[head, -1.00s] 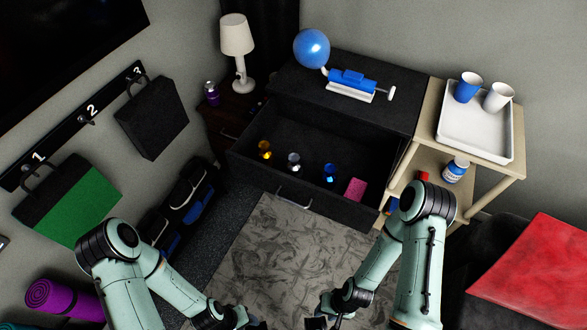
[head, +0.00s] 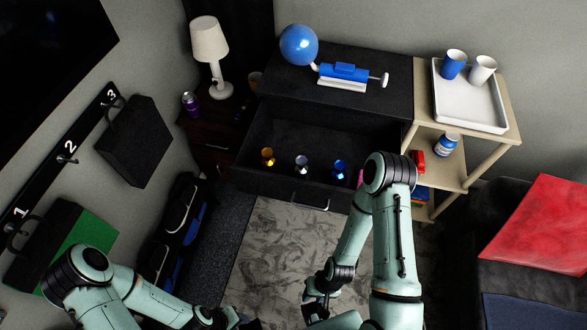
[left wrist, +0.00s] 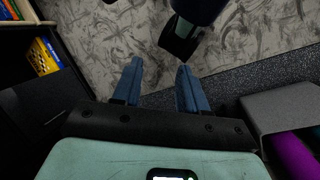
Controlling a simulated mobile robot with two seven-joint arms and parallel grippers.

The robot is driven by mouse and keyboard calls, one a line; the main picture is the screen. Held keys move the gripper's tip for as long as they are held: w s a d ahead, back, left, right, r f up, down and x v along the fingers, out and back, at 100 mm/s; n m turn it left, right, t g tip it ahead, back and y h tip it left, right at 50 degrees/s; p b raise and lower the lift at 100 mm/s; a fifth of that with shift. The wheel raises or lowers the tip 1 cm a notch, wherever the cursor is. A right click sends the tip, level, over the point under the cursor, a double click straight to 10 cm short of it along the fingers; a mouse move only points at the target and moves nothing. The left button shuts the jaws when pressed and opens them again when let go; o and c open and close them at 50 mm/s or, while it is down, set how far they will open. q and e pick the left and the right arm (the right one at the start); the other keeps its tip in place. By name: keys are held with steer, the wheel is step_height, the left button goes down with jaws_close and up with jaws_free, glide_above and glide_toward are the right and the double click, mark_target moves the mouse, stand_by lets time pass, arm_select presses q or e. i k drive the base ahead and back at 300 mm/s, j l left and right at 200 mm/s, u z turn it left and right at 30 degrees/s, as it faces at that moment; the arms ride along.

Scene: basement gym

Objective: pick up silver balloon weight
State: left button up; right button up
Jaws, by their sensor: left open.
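The silver balloon weight (head: 302,161) is a small shiny piece in the open black drawer (head: 270,185). It sits between a gold weight (head: 267,156) and a blue weight (head: 340,168). My right gripper (head: 316,300) is in front of the drawer, near the picture's bottom edge, apart from the weights; its jaws are too unclear to read. My left gripper is low at the bottom of the head view, mostly cut off. In the left wrist view my left gripper (left wrist: 158,82) is open, with nothing between its blue fingers, above the patterned rug.
A blue balloon (head: 299,45) and a blue-and-white pump (head: 345,75) are on the dresser top. A wooden shelf with a white tray (head: 468,105) stands right. A lamp (head: 210,55) is left. The rug (head: 285,235) before the drawer is clear.

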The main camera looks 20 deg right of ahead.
mark_target(302, 171)
steer(key=j+z, duration=0.1)
steer(key=z, duration=0.3)
steer(key=i+j+z, duration=0.1)
steer(key=z, duration=0.3)
steer(key=j+z, duration=0.2)
steer(key=z, duration=0.2)
